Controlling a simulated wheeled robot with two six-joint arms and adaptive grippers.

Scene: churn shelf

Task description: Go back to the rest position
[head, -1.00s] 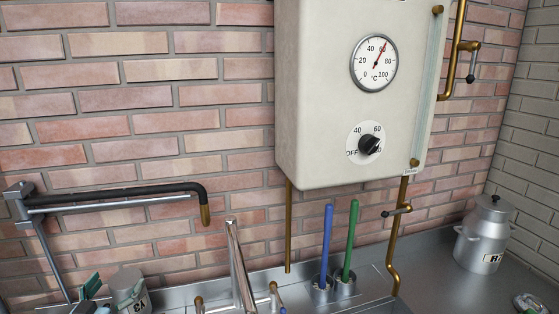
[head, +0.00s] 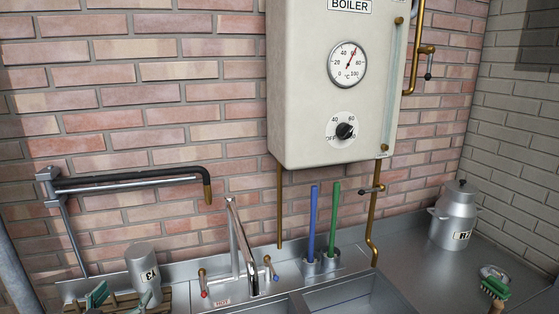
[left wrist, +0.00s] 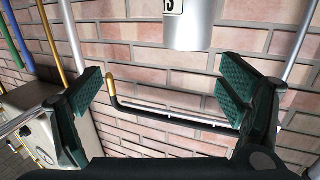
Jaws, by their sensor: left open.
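My left gripper (head: 97,296) shows at the lower left of the head view, only its green finger pads in sight. In the left wrist view my left gripper (left wrist: 160,92) is open, with nothing between its fingers. My right gripper is in neither view.
A boiler (head: 300,105) hangs on the brick wall. A hinged pipe arm (head: 130,181) sticks out at the left. The tap (head: 238,240) rises behind the sink (head: 360,290). Blue (head: 312,222) and green (head: 334,215) handles stand upright.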

